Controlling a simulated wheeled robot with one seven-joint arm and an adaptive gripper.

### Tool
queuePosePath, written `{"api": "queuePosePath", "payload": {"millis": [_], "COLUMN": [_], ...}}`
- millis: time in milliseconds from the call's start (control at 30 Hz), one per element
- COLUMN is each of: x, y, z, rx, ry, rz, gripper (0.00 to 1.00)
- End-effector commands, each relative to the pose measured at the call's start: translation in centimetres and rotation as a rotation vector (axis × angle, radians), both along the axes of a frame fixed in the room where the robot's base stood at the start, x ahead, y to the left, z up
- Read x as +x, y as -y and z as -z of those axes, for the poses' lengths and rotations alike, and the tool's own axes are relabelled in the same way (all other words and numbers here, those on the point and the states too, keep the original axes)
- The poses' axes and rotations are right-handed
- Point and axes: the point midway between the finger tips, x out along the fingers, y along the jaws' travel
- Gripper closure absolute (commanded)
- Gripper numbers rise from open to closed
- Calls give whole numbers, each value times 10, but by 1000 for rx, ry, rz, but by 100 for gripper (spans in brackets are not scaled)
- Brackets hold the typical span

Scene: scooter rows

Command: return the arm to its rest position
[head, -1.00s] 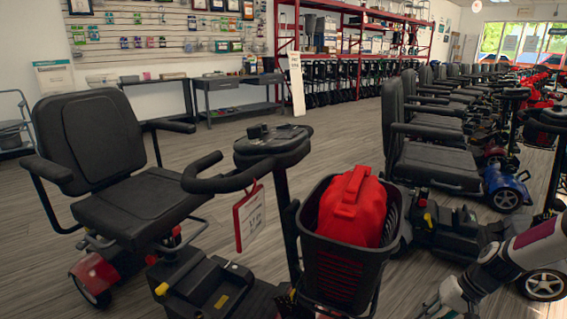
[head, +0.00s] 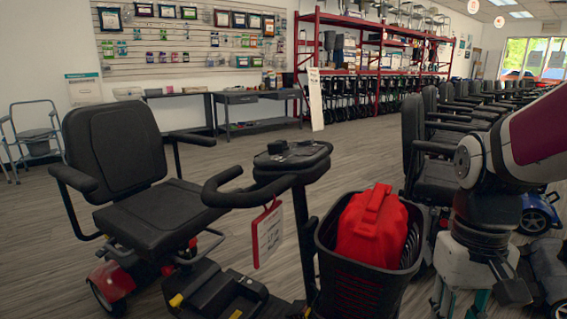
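My arm comes in from the right edge in the head view, raised and bent, with a purple and white link leading to a dark wrist. My gripper (head: 462,300) points down at the bottom right, and its lower end runs to the frame's edge. Its fingertips do not show clearly, so I cannot tell whether it is open or shut. I see nothing clearly held in it. It is right of a black scooter basket (head: 362,288) that holds a red bag (head: 371,228).
A scooter with a black seat (head: 150,215) and a tiller (head: 290,160) stands at left and centre. A row of scooters (head: 440,130) runs back on the right, close behind my arm. Open wood floor (head: 350,150) lies beyond. Tables and red shelving (head: 375,65) line the far wall.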

Motion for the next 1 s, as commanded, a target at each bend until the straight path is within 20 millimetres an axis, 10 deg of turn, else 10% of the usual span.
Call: {"api": "queuePosePath", "payload": {"millis": [600,1000], "x": [-142,-149], "y": [-54,-55], "z": [-39,-80], "rx": [-1,10], "ry": [105,152], "rz": [-58,-71], "gripper": [75,75]}}
